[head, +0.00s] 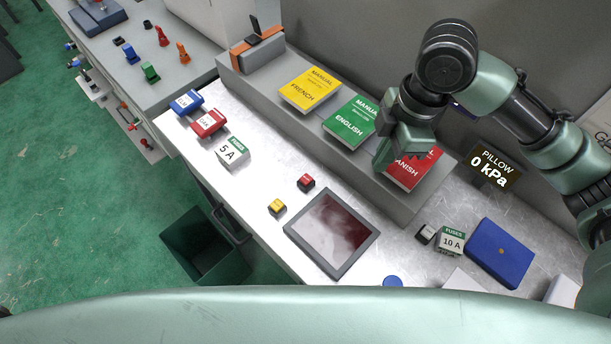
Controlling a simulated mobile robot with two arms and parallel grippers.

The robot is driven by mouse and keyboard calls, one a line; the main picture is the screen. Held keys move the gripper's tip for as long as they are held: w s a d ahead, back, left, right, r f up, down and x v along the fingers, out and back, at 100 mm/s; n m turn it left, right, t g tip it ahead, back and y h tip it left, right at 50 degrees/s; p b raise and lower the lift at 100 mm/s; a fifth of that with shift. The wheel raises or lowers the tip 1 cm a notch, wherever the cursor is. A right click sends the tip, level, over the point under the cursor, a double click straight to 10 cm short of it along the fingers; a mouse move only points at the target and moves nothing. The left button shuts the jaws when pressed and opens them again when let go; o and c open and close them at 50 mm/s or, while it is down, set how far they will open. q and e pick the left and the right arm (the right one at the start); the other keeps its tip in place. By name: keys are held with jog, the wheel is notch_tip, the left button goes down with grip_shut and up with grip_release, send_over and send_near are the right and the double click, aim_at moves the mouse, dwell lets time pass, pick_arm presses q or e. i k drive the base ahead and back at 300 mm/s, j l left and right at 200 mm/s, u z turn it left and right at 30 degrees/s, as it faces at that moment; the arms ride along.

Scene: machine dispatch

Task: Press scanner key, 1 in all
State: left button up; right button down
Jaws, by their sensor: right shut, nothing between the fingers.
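My right gripper (384,163) comes in from the right and is shut and empty. It hangs over the grey ledge, in front of the red Spanish manual (418,170) and partly hiding it. No scanner key is clearly labelled. A flat dark-framed panel with a dark red face (331,234) lies on the metal bench. Small dark blocks sit near it: one with a red top (306,182), one with a yellow top (277,207), and a dark one with a pale face (426,234). My left gripper is out of view.
A yellow manual (310,88) and a green manual (350,122) lie on the ledge. A display (495,168) reads "PILLOW 0 kPa". Fuse boxes (232,152) and a blue case (500,253) stand on the bench. A green bin (205,245) is on the floor.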

aim_at(306, 178)
jog(key=k+j, duration=0.25)
jog(key=k, duration=0.2)
jog(key=k+j, duration=0.2)
jog(key=k, duration=0.3)
jog(key=k+j, duration=0.25)
jog(key=k, duration=0.2)
